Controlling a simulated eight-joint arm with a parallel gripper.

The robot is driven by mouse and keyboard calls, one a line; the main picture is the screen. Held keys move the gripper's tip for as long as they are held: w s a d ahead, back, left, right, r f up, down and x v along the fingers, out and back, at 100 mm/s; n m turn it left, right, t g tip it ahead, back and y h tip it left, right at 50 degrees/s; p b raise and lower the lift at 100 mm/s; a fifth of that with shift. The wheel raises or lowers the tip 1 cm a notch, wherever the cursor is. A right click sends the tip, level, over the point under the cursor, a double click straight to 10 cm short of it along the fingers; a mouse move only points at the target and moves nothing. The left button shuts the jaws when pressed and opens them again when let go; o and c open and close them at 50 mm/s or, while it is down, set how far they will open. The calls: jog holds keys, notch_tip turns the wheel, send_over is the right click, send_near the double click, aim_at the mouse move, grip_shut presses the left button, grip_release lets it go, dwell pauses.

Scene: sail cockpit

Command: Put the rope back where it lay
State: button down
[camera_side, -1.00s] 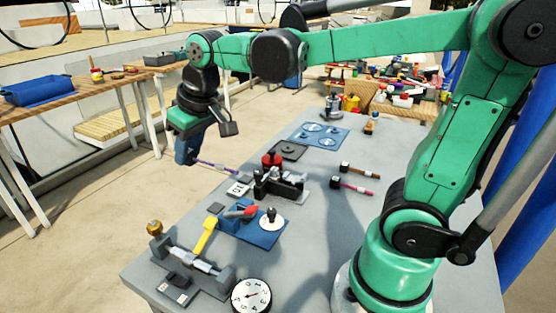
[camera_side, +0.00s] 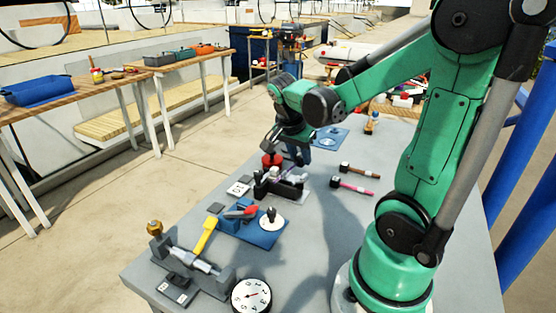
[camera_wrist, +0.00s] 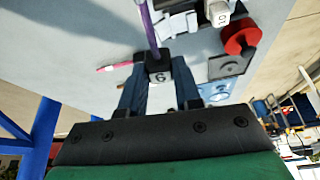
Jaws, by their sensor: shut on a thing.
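My gripper (camera_side: 298,156) is shut on the dark end block of a thin purple rope (camera_wrist: 151,25). The block shows a numeral, 6 or 9, and sits between my blue fingers (camera_wrist: 158,80) in the wrist view. The purple length runs straight out from the block, away from my palm. In the side view my gripper is above the table, behind the black cleat-like fitting (camera_side: 280,187), and the rope is mostly hidden or blends with the fitting. I cannot tell whether the rope touches it.
A red knob (camera_side: 271,160) stands beside the fitting; it also shows in the wrist view (camera_wrist: 240,39). Pink (camera_side: 354,186) and brown (camera_side: 362,171) lengths with dark ends lie to the right.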

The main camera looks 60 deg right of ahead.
aim_at(335, 200)
jog(key=s+d+f+m+g+y, duration=0.1)
jog(key=s+d+f+m+g, duration=0.15)
jog(key=s+m, duration=0.45)
jog(key=shift+d+f, duration=0.2)
jog(key=shift+f, duration=1.35)
jog(key=shift+d+f, duration=0.2)
jog(key=shift+f, duration=1.3)
jog(key=shift+f, duration=0.65)
jog(key=c, duration=0.5)
grip_release()
jog(key=shift+c, duration=0.2)
jog(key=shift+r, duration=0.1)
